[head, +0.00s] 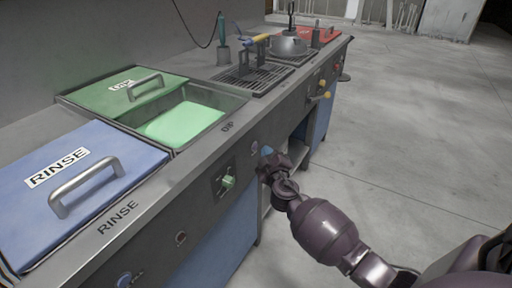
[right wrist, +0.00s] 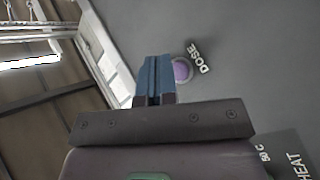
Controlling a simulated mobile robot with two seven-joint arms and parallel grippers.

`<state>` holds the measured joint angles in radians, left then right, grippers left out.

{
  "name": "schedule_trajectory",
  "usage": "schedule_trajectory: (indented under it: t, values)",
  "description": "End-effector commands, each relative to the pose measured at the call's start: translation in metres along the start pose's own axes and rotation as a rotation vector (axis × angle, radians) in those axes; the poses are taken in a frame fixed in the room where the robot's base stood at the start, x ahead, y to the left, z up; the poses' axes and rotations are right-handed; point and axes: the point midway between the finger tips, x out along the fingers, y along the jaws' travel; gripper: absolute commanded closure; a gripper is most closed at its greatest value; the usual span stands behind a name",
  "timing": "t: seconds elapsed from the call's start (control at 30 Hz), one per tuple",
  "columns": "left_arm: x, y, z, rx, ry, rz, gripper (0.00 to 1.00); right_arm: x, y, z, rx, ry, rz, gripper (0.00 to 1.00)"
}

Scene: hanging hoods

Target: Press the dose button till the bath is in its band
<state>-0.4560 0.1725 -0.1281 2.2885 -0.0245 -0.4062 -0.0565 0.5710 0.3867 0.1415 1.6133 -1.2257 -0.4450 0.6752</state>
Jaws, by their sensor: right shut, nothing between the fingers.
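The dose button (right wrist: 181,70) is a round purple cap in a pale ring beside the word DOSE on the grey panel in the right wrist view. In the head view it shows small (head: 254,147) on the front panel. My right gripper (head: 266,152) is shut and empty, its blue fingertips at the panel just right of the button. In the right wrist view the fingertips (right wrist: 152,78) are just left of the button; I cannot tell whether they touch it. The bath (head: 185,122) is bright green liquid in the tank marked DIP. My left gripper is out of view.
A blue RINSE lid (head: 75,185) with a handle is nearer. A green knob (head: 228,182) sits left of the button. A grate (head: 250,80) and a pot (head: 288,46) stand farther along. The floor at right is clear.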

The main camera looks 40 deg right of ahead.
Motion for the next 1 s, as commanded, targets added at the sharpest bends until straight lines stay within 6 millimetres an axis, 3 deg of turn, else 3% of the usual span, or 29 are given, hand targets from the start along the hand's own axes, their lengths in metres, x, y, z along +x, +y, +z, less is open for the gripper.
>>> schedule_trajectory:
  t: [1.0]
  values:
    - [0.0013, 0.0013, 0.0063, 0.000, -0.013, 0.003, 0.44, 0.0062, -0.0044, -0.0044, 0.000, 0.000, 0.000, 1.00]
